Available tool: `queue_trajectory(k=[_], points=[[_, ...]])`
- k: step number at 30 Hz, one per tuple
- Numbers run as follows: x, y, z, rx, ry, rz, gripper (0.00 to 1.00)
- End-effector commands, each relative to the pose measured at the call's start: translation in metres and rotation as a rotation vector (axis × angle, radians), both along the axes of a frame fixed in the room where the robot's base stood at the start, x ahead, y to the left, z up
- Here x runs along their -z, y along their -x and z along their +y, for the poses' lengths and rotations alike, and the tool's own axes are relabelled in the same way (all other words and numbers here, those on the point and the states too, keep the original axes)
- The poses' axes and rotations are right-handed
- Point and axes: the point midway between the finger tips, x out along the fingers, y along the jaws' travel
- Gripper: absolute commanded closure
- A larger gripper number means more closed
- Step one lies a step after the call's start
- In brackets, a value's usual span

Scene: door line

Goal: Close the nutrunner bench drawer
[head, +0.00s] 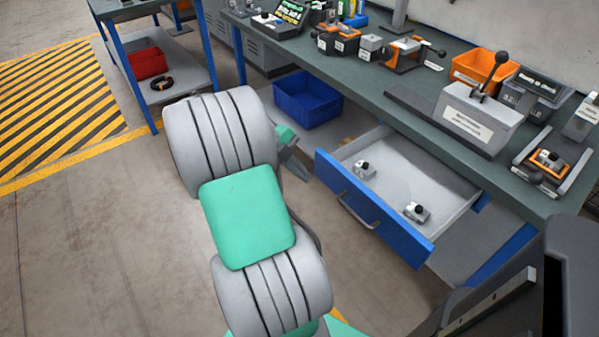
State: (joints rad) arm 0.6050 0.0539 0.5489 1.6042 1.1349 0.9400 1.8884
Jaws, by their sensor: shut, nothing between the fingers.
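The bench drawer (378,210) stands pulled out from under the green-topped bench (395,75). Its front is blue with a grey bar handle (357,213), and its inside is pale grey. Two small grey fixtures with black knobs lie in it, one near the left (364,170) and one near the front right (416,213). My arm rises across the middle of the picture. My gripper (300,165) shows only in part beyond the arm, just left of the drawer front's left end. It looks shut and empty; the arm hides most of it.
A blue bin (307,99) sits under the bench, behind my gripper. A grey lever unit (477,118) and an orange bin (482,68) stand on the bench top. A blue-legged side table (160,85) with a red bin (148,63) stands at upper left. The floor at left is clear.

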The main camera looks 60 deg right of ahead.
Motion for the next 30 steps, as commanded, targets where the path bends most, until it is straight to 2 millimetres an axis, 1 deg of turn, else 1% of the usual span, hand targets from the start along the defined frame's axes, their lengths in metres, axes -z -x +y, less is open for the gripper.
queue_trajectory(k=[1, 6, 8, 9, 10, 15, 18, 30], points=[[0.011, 0.007, -0.003, 0.003, -0.001, 0.001, 1.00], [0.041, 0.027, -0.013, 0.000, -0.002, 0.002, 1.00], [0.048, 0.033, -0.018, 0.000, -0.002, 0.000, 1.00], [0.045, 0.035, -0.027, 0.002, 0.001, -0.003, 1.00], [0.044, 0.037, -0.032, 0.002, 0.000, -0.003, 1.00], [0.045, 0.044, -0.049, -0.002, -0.001, -0.002, 1.00], [0.045, 0.045, -0.052, -0.004, -0.001, -0.003, 1.00], [0.045, 0.044, -0.054, -0.008, -0.001, -0.003, 1.00]])
